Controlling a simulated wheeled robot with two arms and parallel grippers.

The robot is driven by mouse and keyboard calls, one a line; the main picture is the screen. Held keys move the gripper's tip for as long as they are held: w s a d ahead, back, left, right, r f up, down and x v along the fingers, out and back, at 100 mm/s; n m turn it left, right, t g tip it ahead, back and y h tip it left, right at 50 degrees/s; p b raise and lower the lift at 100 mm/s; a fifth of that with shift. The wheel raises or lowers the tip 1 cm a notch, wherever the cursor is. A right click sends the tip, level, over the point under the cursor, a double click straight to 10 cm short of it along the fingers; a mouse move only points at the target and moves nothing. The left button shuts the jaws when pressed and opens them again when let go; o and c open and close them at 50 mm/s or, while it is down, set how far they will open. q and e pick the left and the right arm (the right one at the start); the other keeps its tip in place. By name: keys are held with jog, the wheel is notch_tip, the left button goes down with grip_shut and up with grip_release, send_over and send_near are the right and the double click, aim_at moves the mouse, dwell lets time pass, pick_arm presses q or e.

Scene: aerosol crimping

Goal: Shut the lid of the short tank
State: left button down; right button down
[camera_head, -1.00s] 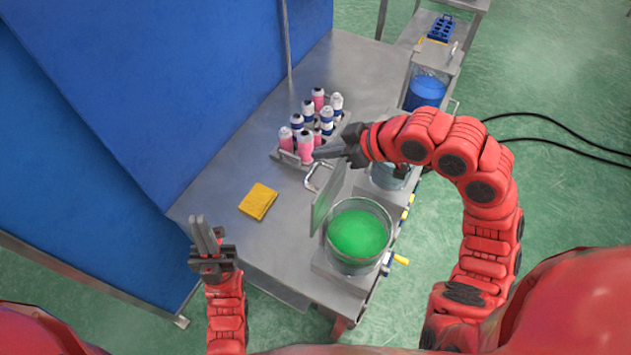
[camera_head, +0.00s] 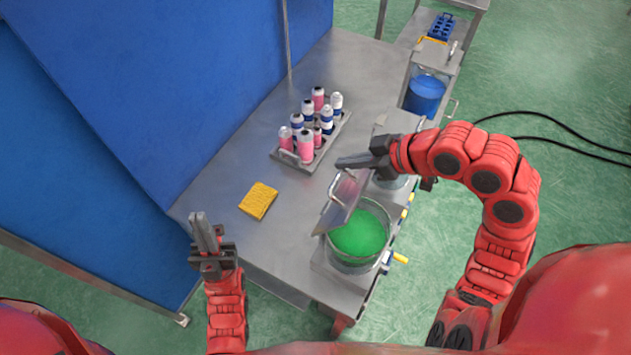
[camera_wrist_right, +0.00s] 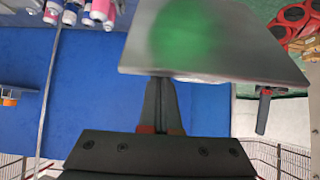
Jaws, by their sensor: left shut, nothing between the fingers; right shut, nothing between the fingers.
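The short tank (camera_head: 382,262) is a clear round vessel with green liquid, at the near right of the metal bench. Its lid (camera_head: 346,205) is a grey plate with a handle (camera_head: 334,187), tilted over the tank's left part and partly open. My right gripper (camera_head: 340,163) is shut and empty, just above the lid's handle end; I cannot tell whether it touches. In the right wrist view the lid (camera_wrist_right: 215,40) fills the top, with a green reflection, ahead of the shut fingers (camera_wrist_right: 160,82). My left gripper (camera_head: 200,217) is shut and empty, left of the bench's near edge.
A rack (camera_head: 324,150) of pink and blue bottles stands behind the lid. A yellow sponge (camera_head: 258,200) lies on the bench at left. A tank of blue liquid (camera_head: 425,95) stands farther back. Another vessel (camera_head: 388,180) is partly hidden behind my right arm.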

jog(key=r+p, duration=0.1)
jog(key=d+r+p, duration=0.1)
jog(key=r, duration=0.1)
jog(key=s+r+p, duration=0.1)
jog(key=shift+s+d+r, duration=0.1)
jog(key=shift+d+r, duration=0.1)
jog(key=shift+d, duration=0.15)
jog(key=shift+s+d+r+p, duration=0.2)
jog(key=shift+d+r+p, duration=0.1)
jog(key=shift+r+p, duration=0.1)
jog(key=shift+d+f, duration=0.1)
dwell(0.7)
